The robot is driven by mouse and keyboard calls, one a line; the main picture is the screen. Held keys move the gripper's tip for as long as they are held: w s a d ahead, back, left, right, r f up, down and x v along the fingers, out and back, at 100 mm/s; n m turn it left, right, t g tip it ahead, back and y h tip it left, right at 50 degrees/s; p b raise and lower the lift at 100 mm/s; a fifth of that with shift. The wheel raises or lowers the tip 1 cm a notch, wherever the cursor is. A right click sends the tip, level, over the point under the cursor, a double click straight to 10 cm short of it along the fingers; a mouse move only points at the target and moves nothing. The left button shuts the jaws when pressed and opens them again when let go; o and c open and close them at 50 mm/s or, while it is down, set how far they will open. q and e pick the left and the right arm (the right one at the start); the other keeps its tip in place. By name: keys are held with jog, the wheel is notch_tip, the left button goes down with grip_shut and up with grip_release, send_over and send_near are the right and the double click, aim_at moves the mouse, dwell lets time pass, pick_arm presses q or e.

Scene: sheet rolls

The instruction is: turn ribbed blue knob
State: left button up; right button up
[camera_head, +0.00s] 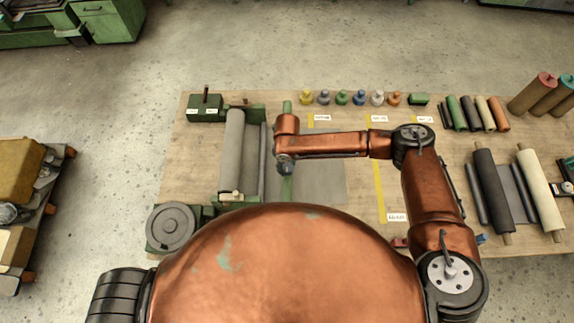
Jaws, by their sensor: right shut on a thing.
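My right gripper (286,167) points down over the green bar (287,107) that crosses the sheet beside the rollers. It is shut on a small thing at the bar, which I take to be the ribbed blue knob. The gripper and wrist hide nearly all of that thing, so its ribs and angle cannot be made out. The pale roller (232,150) of the green machine stands just left of the gripper. My left gripper is not in view.
A row of small coloured pieces, among them a blue one (359,98), stands along the table's back. Dark (490,185) and cream (540,190) rolls lie at the right. A grey handwheel (171,227) is at the front left. Bare wood (410,180) shows right of the sheet.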

aim_at(287, 167)
jog(key=o, duration=1.2)
notch_tip(287, 167, up, 12)
dwell(0.6)
